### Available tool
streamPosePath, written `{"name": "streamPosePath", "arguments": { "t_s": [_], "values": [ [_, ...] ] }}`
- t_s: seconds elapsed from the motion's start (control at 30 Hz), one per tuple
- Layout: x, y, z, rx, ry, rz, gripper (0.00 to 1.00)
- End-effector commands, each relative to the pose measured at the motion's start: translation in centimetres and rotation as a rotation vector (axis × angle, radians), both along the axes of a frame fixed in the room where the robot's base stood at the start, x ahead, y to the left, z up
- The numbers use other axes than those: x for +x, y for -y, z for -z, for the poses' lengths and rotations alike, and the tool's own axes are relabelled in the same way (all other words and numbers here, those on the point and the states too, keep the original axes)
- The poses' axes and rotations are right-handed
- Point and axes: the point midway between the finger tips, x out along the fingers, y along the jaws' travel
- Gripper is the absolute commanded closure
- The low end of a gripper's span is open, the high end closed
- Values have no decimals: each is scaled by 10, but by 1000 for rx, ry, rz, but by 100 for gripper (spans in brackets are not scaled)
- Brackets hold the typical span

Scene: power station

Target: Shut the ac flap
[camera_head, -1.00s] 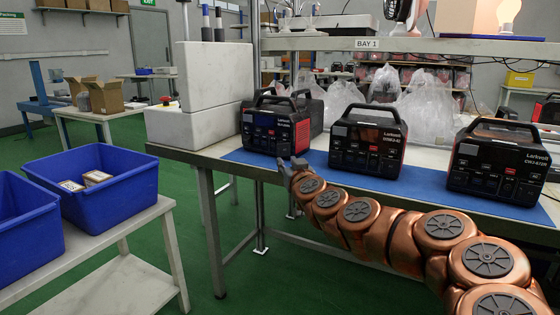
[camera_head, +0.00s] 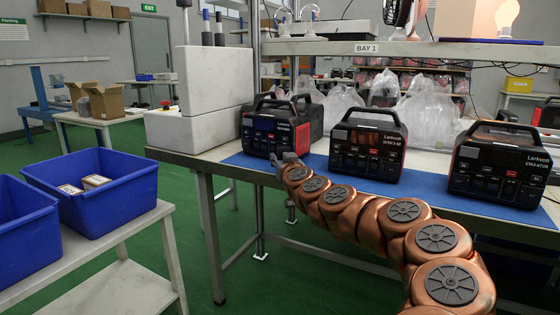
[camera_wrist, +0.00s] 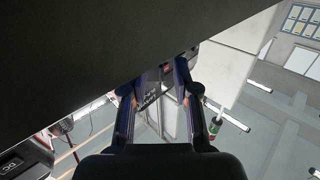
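Three black power stations stand in a row on the bench: the left one (camera_head: 275,133) with blue-lit front details, the middle one (camera_head: 366,147) and the right one (camera_head: 500,168). My gripper (camera_head: 284,159) is low in front of the left station, close to its lower right front; I cannot tell whether it touches. In the wrist view my gripper (camera_wrist: 160,98) has two dark fingers apart, with a gap between them. A dark piece with small white lettering (camera_wrist: 148,100) shows between the fingers. The ac flap is too small to make out, and its state cannot be told.
A blue mat (camera_head: 415,190) lies under the stations on the bench. White blocks (camera_head: 205,95) stand left of them. A shelf marked BAY 1 (camera_head: 400,47) hangs above. Blue bins (camera_head: 110,200) stand on a table at left. A large dark surface fills the upper wrist view.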

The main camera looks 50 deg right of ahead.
Motion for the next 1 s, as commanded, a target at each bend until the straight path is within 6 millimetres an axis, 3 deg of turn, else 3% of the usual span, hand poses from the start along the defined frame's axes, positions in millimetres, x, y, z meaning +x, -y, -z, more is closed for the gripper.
{"name": "streamPosePath", "arguments": {
  "t_s": [0.4, 0.7, 1.0],
  "values": [
    [3, 1, 0, 0, 0, -1, 70],
    [3, 1, 0, 0, 0, -1, 100],
    [3, 1, 0, 0, 0, -1, 100]
  ]
}}
